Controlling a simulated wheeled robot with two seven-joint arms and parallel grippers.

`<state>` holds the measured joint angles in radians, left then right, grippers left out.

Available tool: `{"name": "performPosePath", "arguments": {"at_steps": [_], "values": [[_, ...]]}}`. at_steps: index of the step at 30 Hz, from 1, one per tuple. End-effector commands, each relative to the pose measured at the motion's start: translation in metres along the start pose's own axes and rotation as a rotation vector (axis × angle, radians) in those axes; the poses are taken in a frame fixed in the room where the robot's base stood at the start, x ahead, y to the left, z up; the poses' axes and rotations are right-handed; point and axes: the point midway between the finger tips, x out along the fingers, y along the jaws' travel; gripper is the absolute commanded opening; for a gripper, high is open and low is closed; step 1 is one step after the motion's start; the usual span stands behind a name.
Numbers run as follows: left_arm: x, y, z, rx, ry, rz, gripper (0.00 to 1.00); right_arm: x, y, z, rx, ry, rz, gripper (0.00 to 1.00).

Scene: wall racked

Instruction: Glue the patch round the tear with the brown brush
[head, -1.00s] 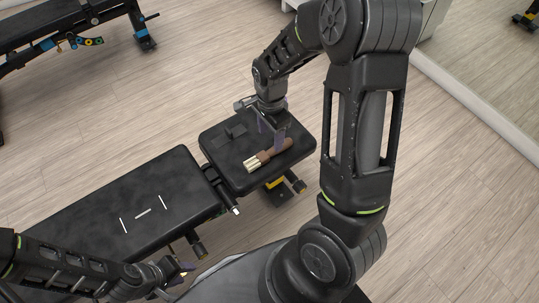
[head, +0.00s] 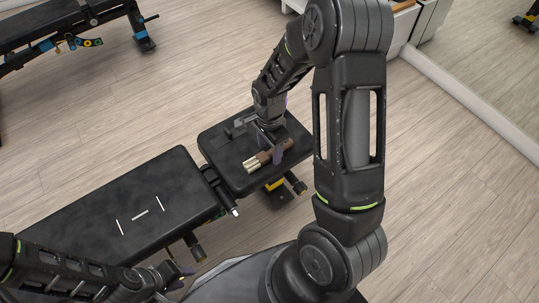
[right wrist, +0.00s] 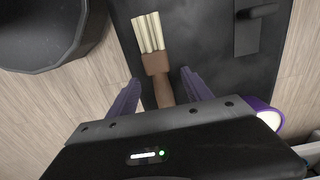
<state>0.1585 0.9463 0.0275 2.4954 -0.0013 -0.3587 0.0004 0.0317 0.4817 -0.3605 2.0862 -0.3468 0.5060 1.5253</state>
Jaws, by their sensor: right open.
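The brown brush (head: 256,162), with pale bristles, lies on the small black seat pad (head: 222,172). In the right wrist view its brown handle (right wrist: 157,64) runs between the two purple fingers of my right gripper (right wrist: 160,92). My right gripper also shows in the head view (head: 267,149). It is open around the handle, with space on both sides. The long black pad (head: 90,215) carries three short white lines (head: 140,213); I cannot make out the tear or a patch there. My left gripper (head: 181,273) is low at the left, beside the long pad; its finger opening is unclear.
A dark block-like object (right wrist: 247,36) lies on the seat pad beside the brush. Another bench (head: 62,25) stands at the upper left. Knobs and a post (head: 234,210) stick out at the pads' front edge.

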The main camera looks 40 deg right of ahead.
Motion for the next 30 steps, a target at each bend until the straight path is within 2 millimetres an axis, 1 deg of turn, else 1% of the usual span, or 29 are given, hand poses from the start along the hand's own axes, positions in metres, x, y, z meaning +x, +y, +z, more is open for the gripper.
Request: {"name": "performPosePath", "arguments": {"at_steps": [1, 3, 21, 23, 30], "values": [[0.003, -0.0012, 0.0, 0.0, 0.0, 0.0, 0.36, 0.0074, 0.0, -0.0003, 0.001, 0.0, 0.0, 0.58], [0.0035, -0.0013, 0.0, 0.0, 0.0, 0.0, 0.36, 0.011, -0.0003, 0.0001, 0.0, 0.0, -0.001, 0.58], [0.0028, -0.001, 0.0, 0.0, 0.0, 0.0, 0.36, 0.0107, -0.0003, 0.0001, 0.001, 0.0, -0.001, 0.58], [0.0028, -0.001, 0.0, 0.0, 0.0, 0.0, 0.36, 0.0107, -0.0003, 0.0001, 0.001, 0.0, -0.001, 0.54], [0.0028, -0.001, 0.0, 0.0, 0.0, 0.0, 0.36, 0.0107, -0.0002, 0.0001, 0.001, 0.0, -0.001, 0.34]]}}
